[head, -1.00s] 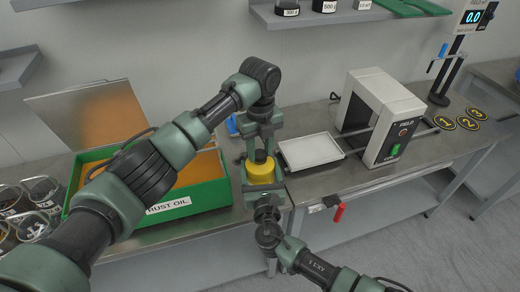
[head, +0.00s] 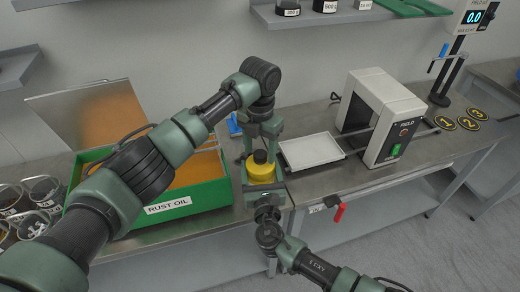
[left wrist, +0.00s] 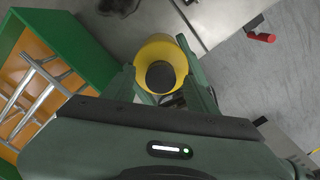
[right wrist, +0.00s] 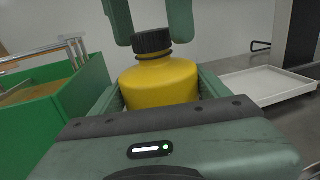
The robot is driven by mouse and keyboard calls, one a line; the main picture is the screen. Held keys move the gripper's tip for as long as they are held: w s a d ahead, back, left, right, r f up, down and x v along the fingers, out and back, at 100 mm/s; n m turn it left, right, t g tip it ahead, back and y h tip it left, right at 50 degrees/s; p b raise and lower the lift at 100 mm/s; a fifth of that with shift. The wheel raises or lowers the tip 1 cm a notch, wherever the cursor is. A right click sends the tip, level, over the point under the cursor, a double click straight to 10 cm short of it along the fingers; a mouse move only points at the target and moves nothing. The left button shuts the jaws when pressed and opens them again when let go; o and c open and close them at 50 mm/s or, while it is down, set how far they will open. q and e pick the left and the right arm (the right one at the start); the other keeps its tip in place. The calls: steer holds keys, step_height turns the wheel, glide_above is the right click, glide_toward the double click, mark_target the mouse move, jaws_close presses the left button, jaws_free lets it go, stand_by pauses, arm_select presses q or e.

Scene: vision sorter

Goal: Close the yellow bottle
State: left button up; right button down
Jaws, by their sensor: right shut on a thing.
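The yellow bottle (head: 261,173) stands upright at the front edge of the bench, with its black cap (head: 260,156) on the neck. In the right wrist view the cap (right wrist: 152,41) looks level on the yellow bottle (right wrist: 161,84). My right gripper (right wrist: 160,90) is shut on the bottle's body from the front. My left gripper (head: 262,145) points down from above, with its fingers apart on either side of the cap. The left wrist view shows the cap (left wrist: 160,77) between the open fingers with gaps.
A green box (head: 185,203) labelled RUST OIL stands left of the bottle, with jars beyond it. A white tray (head: 311,150) and a white machine (head: 381,110) stand to the right. A red-handled item (head: 339,212) hangs at the bench edge.

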arm_select(q)
steer(key=shift+r, duration=2.25)
steer(key=shift+c, duration=0.5)
